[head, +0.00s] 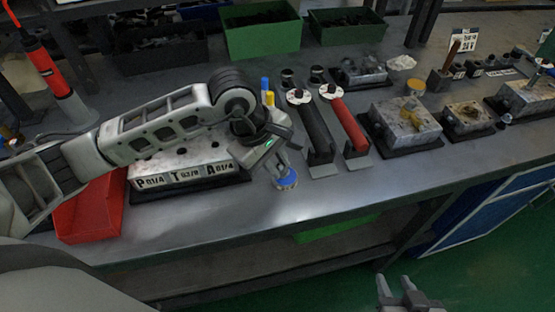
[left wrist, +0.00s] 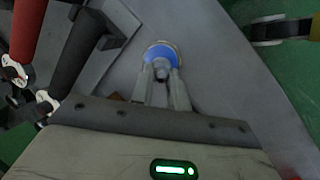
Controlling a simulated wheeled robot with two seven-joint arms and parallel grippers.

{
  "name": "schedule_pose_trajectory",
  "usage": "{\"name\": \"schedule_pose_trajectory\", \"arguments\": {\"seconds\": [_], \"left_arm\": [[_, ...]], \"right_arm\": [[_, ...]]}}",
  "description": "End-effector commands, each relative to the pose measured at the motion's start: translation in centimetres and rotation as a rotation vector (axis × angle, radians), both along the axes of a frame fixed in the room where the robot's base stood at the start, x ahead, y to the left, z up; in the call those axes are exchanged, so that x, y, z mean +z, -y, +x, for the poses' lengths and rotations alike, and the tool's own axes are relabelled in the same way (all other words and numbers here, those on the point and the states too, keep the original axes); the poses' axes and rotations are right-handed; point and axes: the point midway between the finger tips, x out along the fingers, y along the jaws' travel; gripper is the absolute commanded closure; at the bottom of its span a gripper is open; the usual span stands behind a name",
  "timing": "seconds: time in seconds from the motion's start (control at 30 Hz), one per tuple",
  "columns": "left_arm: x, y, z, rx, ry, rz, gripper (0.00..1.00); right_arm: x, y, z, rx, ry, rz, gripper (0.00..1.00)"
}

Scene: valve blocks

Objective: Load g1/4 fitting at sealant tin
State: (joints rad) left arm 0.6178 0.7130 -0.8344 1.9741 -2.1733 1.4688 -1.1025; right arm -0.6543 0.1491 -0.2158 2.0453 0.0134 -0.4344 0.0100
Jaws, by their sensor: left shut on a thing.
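My left gripper (head: 283,172) points down near the front edge of the bench. In the left wrist view its fingers (left wrist: 161,82) are shut on a small grey fitting (left wrist: 161,70). The sealant tin (head: 288,182), with a blue top, stands right below the fingertips; it also shows in the left wrist view (left wrist: 160,51). The fitting's tip overlaps the blue top in view; I cannot tell if it touches. My right gripper (head: 397,290) is in front of the bench, low in the head view, with its fingers apart and empty.
A block marked P, T and A (head: 185,172) and a red tray (head: 90,212) lie to the left. A black-handled tool (head: 315,125) and a red-handled tool (head: 345,120) lie right of the tin. Metal valve blocks (head: 405,122) stand further right. The bench front is clear.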

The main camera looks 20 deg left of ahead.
Motion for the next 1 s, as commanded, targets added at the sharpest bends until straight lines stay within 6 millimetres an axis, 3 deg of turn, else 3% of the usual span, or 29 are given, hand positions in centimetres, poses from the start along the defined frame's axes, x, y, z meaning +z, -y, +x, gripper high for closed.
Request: {"name": "schedule_pose_trajectory", "arguments": {"seconds": [0.7,1.0], "left_arm": [[6.3,0.0,0.2,0.001,0.009,-0.003,1.00],[6.8,0.0,0.2,0.001,0.009,-0.003,1.00]], "right_arm": [[2.7,0.0,-0.7,0.001,-0.019,0.000,0.64],[3.0,-0.1,-0.6,0.001,-0.013,0.001,0.64]]}}
